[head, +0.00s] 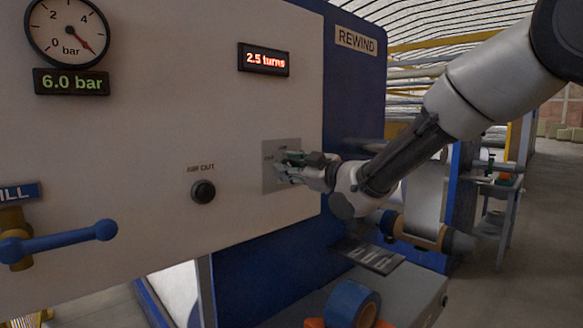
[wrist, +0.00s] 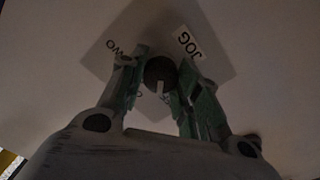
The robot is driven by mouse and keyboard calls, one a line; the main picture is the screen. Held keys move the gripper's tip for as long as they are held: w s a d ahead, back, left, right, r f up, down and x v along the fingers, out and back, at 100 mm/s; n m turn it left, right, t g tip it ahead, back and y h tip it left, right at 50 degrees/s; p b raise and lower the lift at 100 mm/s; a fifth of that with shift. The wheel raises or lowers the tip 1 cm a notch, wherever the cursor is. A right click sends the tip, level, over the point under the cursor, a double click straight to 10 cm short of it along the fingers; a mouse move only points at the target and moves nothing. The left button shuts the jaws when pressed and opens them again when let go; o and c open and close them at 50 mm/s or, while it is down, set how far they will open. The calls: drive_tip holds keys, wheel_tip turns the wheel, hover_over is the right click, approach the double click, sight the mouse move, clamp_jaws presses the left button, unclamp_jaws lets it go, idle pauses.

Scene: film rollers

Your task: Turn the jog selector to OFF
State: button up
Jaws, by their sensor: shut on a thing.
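The jog selector is a dark round knob (wrist: 160,71) with a pale pointer mark, seen in the wrist view on a grey square plate (wrist: 213,62). The pointer mark points toward the bottom of that view. My gripper (wrist: 160,80) is shut on the knob, one green finger on each side. In the head view my gripper (head: 288,168) reaches the selector plate (head: 270,186) from the right and hides the knob.
On the pale panel are a pressure gauge (head: 68,32), a 6.0 bar display (head: 72,82), a 2.5 turns display (head: 263,59) and a black AIR OUT knob (head: 203,191). A blue lever (head: 65,241) sticks out at lower left. A blue roll (head: 350,303) sits below my arm.

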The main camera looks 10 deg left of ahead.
drive_tip(key=shift+f+n, duration=0.1)
drive_tip(key=shift+n, duration=1.2)
drive_tip(key=o, duration=1)
drive_tip(key=v, duration=1.2)
drive_tip(key=shift+f, duration=0.1)
